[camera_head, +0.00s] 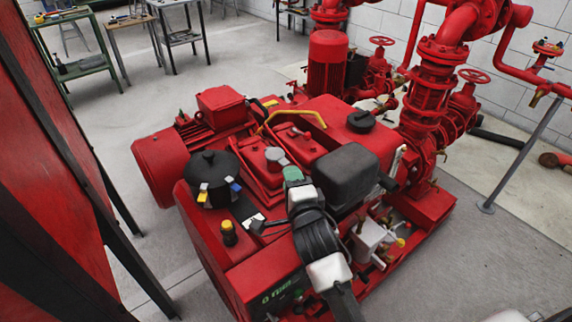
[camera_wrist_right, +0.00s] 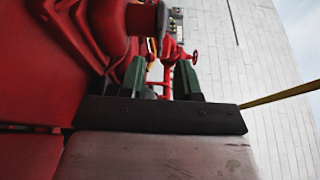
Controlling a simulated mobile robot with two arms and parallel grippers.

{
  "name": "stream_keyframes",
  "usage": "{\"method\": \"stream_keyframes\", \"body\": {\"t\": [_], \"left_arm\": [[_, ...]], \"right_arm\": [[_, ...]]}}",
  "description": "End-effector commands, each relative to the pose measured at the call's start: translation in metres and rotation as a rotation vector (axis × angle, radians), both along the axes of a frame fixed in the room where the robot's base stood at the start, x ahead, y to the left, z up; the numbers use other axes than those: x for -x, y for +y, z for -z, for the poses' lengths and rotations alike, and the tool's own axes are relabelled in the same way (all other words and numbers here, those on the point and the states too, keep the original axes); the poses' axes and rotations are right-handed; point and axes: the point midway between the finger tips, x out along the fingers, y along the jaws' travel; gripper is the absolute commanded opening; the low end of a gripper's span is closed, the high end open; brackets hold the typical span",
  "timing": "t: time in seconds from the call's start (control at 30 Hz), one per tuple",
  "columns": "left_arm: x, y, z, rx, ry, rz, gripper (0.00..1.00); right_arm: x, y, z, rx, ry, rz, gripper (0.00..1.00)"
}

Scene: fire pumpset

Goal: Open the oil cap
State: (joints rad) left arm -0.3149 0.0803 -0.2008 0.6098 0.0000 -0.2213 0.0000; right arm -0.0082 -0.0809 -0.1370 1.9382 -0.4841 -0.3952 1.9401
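The red pumpset engine (camera_head: 240,262) fills the middle of the head view. A grey round cap (camera_head: 275,158) sits on its top, just left of my right gripper (camera_head: 293,174). A black round cap (camera_head: 361,121) sits further back on a red tank, and a small yellow-topped cap (camera_head: 229,233) stands at the front left. No label shows which is the oil cap. My right arm reaches in from the bottom. In the right wrist view its two green fingers (camera_wrist_right: 159,80) stand apart with nothing between them. My left gripper is not in view.
A black box-shaped part (camera_head: 346,172) stands right of my right gripper. A yellow bent bar (camera_head: 292,116) rises behind it. A large black round-lidded part (camera_head: 211,175) is at left. Tall red pipes (camera_head: 432,95) stand behind. Green and dark benches (camera_head: 88,62) line the back left.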

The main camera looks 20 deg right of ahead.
Motion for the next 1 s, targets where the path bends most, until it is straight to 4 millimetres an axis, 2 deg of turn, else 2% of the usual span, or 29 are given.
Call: {"method": "stream_keyframes", "body": {"t": [0.1, 0.3, 0.43, 0.67, 0.87, 1.0], "left_arm": [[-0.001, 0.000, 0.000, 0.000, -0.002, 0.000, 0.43], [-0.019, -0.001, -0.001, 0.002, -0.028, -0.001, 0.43], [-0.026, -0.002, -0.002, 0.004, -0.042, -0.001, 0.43], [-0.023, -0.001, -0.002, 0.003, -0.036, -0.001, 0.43], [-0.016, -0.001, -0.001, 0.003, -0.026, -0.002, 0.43], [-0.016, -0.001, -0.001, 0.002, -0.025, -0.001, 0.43]], "right_arm": [[-0.022, -0.001, -0.001, 0.004, -0.001, 0.000, 0.32], [-0.043, -0.002, 0.000, 0.002, 0.001, -0.001, 0.32], [-0.048, -0.002, 0.000, 0.001, 0.001, 0.000, 0.32], [-0.048, -0.002, 0.000, 0.001, 0.002, 0.000, 0.32], [-0.048, -0.002, 0.001, 0.000, 0.002, 0.000, 0.01], [-0.048, -0.002, 0.001, 0.000, 0.002, 0.000, 0.00]]}}
